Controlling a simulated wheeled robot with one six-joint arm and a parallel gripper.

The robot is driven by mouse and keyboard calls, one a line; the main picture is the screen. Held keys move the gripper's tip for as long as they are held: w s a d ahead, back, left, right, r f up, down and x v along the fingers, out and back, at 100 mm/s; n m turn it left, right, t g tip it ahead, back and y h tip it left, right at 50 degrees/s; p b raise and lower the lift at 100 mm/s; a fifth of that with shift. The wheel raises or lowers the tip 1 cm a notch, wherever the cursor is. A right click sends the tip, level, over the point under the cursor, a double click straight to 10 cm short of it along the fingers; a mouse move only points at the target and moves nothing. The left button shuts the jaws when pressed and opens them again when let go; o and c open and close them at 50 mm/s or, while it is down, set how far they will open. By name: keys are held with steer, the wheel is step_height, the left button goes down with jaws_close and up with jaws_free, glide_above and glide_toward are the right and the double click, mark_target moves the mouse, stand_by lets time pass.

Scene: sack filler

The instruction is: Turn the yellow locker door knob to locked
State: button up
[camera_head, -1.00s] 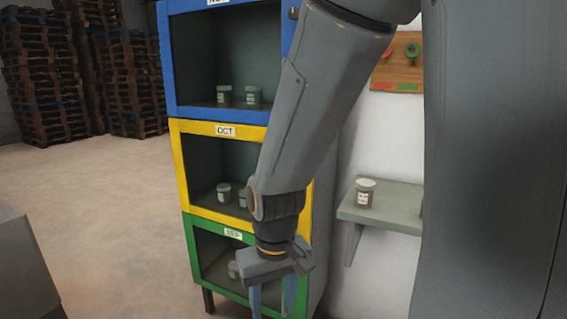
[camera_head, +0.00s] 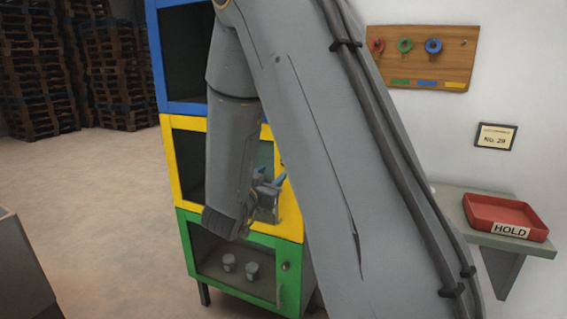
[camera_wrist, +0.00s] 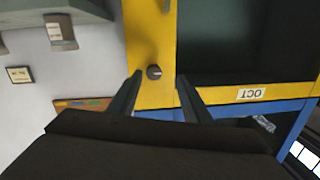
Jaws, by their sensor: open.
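The yellow locker (camera_head: 180,198) is the middle one of three stacked lockers. In the wrist view its yellow door frame (camera_wrist: 150,35) appears upside down, with a small dark round knob (camera_wrist: 154,72) on it. My gripper (camera_wrist: 159,78) is open and empty, its two fingers on either side of the knob in the picture. I cannot tell whether they reach around it or stay short of it. In the head view my gripper (camera_head: 268,183) is at the right side of the yellow door, and my arm hides much of that door. The knob's setting is too small to read.
The blue locker (camera_head: 183,107) is above and the green locker (camera_head: 205,283) below, with its own knob (camera_head: 285,266). At right are a wall shelf (camera_head: 455,205) with a red HOLD tray (camera_head: 512,232) and a board (camera_head: 462,40) with coloured rings. Open floor lies left.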

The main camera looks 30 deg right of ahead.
steer(key=s+d+p+x, duration=0.1)
steer(key=x, duration=0.6)
steer(key=shift+w+d+r+m+h, duration=0.3)
steer(key=shift+w+r+h, duration=0.1)
steer(key=shift+r, duration=0.25)
steer(key=shift+c, duration=0.6)
steer(key=c, duration=0.9)
steer(key=shift+c, duration=0.2)
